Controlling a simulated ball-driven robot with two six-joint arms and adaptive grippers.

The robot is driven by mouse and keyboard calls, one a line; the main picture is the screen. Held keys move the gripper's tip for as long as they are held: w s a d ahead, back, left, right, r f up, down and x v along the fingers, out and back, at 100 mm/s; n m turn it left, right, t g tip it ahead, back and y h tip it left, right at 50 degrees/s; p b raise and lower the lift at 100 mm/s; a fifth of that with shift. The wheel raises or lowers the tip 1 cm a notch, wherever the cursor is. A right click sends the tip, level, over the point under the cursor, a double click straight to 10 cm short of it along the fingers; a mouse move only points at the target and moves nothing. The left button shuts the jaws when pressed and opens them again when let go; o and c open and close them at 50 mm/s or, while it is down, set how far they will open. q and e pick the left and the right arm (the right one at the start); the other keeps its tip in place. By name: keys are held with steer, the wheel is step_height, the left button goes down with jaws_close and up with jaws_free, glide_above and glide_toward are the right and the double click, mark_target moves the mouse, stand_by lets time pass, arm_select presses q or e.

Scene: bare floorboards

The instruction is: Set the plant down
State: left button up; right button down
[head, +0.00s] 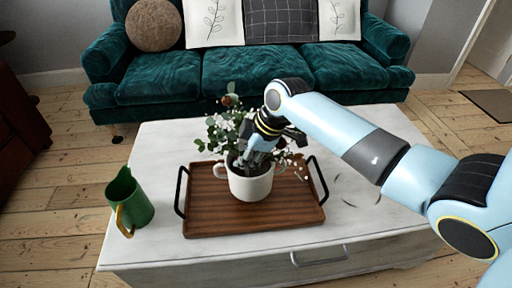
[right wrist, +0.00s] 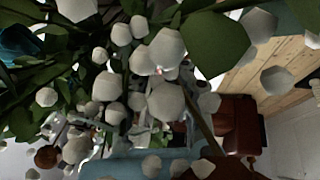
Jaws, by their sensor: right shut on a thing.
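The plant is a leafy bunch with small pale blossoms in a white two-handled pot (head: 250,182). The pot is upright over the middle of the brown wooden tray (head: 215,222); I cannot tell whether its base touches the tray. My right gripper (head: 258,158) points down into the foliage just above the pot's rim and is shut on the plant; its fingertips are partly hidden by leaves. In the right wrist view, green leaves and white blossoms (right wrist: 166,48) fill most of the picture and hide the fingers. My left gripper is not in view.
The tray has black handles and lies on a whitish wooden coffee table (head: 160,150). A green watering can (head: 130,200) stands left of the tray. A teal sofa (head: 250,75) is behind. The table is clear to the right of the tray, beneath my arm.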

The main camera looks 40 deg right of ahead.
mark_target(244, 171)
steer(key=shift+w+f+b, duration=0.1)
steer(key=shift+f+b, duration=0.5)
steer(key=shift+f, duration=1.3)
steer(key=c, duration=1.9)
jaws_free()
steer(key=shift+f, duration=0.2)
steer(key=shift+c, duration=0.2)
steer(key=o, duration=0.5)
steer(key=shift+c, duration=0.2)
steer(key=shift+r, duration=0.1)
steer(key=p+v, duration=0.3)
steer(key=v, duration=0.9)
steer(key=shift+s, duration=0.2)
